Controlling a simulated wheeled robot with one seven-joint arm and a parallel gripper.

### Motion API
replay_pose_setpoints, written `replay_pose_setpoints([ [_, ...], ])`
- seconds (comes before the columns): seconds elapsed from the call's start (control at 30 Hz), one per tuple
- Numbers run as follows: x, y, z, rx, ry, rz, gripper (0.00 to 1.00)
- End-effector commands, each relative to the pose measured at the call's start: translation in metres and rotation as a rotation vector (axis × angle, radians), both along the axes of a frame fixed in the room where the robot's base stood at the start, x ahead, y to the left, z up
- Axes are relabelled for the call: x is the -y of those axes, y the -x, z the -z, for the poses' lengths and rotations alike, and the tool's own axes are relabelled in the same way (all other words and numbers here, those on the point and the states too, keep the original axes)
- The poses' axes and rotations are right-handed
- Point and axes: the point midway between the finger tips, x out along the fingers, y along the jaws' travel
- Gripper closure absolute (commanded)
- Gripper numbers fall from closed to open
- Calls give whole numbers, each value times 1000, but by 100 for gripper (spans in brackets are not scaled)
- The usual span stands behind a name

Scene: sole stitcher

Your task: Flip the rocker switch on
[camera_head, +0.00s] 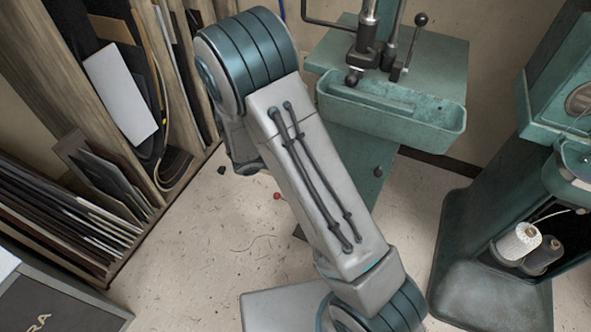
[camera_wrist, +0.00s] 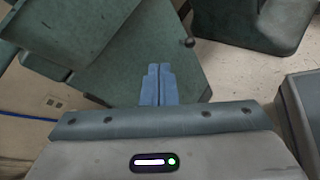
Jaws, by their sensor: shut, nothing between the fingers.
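I cannot make out the rocker switch in either view. In the wrist view my gripper (camera_wrist: 159,70) is shut, its two blue-grey fingers side by side and empty. It points at the teal-green metal of a machine (camera_wrist: 95,30), whose surfaces fill the upper left and middle. A small dark round knob (camera_wrist: 189,42) is just right of and beyond the fingertips. In the head view the teal machine with a trough (camera_head: 395,115) stands at the top centre, and a dark knob (camera_head: 377,172) sits on its column. My gripper does not show in the head view.
In the head view, another green machine (camera_head: 470,240) with thread spools (camera_head: 520,242) stands at the right. A wooden rack (camera_head: 75,215) with sheets stands at the left. Speckled floor (camera_head: 205,260) lies open between. A pale wall plate (camera_wrist: 57,102) shows at left in the wrist view.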

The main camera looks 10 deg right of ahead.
Motion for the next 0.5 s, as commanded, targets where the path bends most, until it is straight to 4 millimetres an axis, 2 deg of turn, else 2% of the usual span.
replay_pose_setpoints([
  [0.03, -10, -10, 38, -33, 61, -82, 100],
  [0.2, -44, -41, 116, -112, 243, -356, 100],
  [0.3, -65, -52, 159, -150, 331, -502, 100],
  [0.4, -83, -58, 193, -176, 395, -621, 100],
  [0.5, -96, -62, 216, -193, 437, -702, 100],
])
